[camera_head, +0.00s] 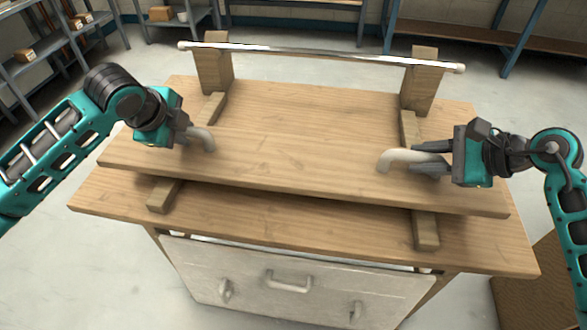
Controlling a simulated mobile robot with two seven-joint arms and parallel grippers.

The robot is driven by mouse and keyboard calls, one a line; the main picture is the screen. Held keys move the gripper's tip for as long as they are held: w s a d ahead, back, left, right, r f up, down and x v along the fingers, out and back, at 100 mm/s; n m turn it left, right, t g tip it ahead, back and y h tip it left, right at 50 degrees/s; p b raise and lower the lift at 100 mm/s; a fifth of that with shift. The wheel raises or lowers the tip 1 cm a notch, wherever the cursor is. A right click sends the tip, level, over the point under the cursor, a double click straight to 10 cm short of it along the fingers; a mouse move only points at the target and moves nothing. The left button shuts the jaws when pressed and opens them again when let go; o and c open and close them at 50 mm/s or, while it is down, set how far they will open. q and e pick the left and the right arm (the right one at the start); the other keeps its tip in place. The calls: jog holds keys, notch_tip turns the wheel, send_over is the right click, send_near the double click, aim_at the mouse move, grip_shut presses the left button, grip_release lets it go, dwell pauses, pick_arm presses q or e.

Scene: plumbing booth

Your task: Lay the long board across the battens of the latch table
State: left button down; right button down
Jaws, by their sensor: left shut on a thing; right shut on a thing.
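The long wooden board (290,165) spans left to right over the latch table (300,225). It lies over two battens, the left batten (163,196) and the right batten (425,232), whose front ends show below its front edge. A dark shadow lies under the board; I cannot tell whether it touches both battens. My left gripper (192,136) is shut on the board's left curved beige handle (206,140). My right gripper (425,163) is shut on the right curved beige handle (392,160). The board's underside is hidden.
A metal bar (315,53) runs across two wooden posts, left (212,70) and right (422,88), at the table's back. A pale front panel (290,280) with a handle and two latches is below. Shelves (60,40) stand at the back left.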

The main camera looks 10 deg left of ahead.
pick_arm(q)
jog(key=shift+r, duration=0.25)
pick_arm(e)
jog(key=shift+r, duration=0.2)
dwell(0.3)
